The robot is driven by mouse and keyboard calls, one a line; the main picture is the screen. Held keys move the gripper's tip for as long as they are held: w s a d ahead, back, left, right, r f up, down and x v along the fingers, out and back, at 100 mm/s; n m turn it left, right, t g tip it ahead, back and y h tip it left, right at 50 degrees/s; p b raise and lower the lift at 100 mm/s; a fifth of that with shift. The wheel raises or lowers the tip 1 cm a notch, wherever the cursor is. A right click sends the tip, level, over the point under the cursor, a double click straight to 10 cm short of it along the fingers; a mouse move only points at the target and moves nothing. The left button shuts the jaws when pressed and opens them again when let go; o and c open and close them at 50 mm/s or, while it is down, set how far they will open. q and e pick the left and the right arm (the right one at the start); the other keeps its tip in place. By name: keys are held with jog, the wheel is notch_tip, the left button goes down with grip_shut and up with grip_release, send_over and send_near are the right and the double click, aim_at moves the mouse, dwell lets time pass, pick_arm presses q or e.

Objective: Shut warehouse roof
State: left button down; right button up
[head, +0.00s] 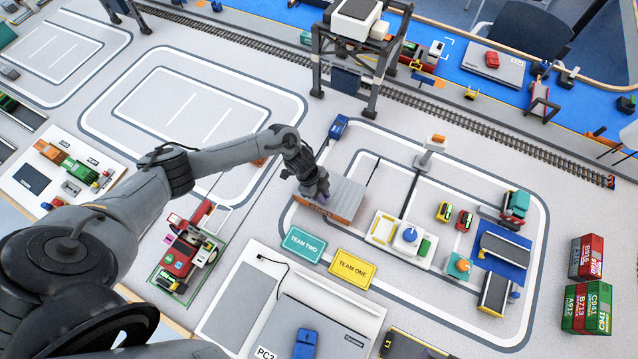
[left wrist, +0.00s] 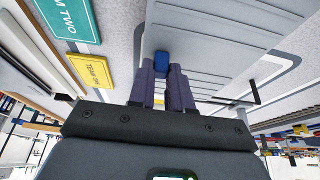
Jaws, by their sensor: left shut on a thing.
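The warehouse is a small building with an orange front wall (head: 325,213) and a grey ribbed roof panel (head: 347,193). The roof fills the upper middle of the left wrist view (left wrist: 215,40), with a blue handle (left wrist: 161,63) at its edge. My left gripper (head: 322,194) reaches over the left side of the roof. In the left wrist view its fingers (left wrist: 172,88) are shut on the blue handle. The fingers and wrist hide part of the roof edge, and I cannot tell exactly how far the roof is tilted. My right gripper is not in view.
A green TEAM TWO sign (head: 303,244) and a yellow TEAM ONE sign (head: 353,269) lie in front of the warehouse. A gantry crane (head: 352,45) stands behind it over the rails. A red vehicle (head: 190,247) is to the left. Stacked containers (head: 587,307) stand far right.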

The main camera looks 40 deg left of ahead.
pick_arm(q)
jog(key=shift+s, duration=0.1)
jog(key=c, duration=1)
grip_release()
jog(key=shift+s, duration=0.15)
jog(key=shift+c, duration=0.2)
jog(key=shift+r, duration=0.1)
jog(key=w+v, duration=0.1)
jog(key=v, duration=0.9)
jog(key=shift+s+a+r, duration=0.2)
jog(key=shift+s+r, duration=0.05)
jog(key=shift+s, duration=0.2)
